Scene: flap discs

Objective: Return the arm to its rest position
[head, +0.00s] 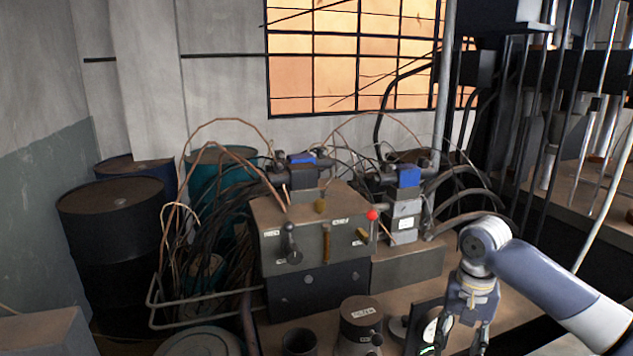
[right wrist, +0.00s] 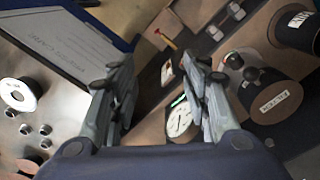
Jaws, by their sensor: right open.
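My right gripper (head: 462,340) hangs from the blue and white right arm at the lower right of the head view, fingers pointing down over the bench. In the right wrist view its two fingers (right wrist: 157,66) are spread apart, with nothing held between them. A round white-faced dial (head: 430,331) stands on a dark plate just left of the gripper; it also shows in the right wrist view (right wrist: 180,120), partly behind the right finger. My left gripper is out of view.
A labelled cylinder (head: 360,315) and a dark cup (head: 299,342) stand at the front. Hoses and barrels (head: 112,205) fill the left. Dark uprights stand at right.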

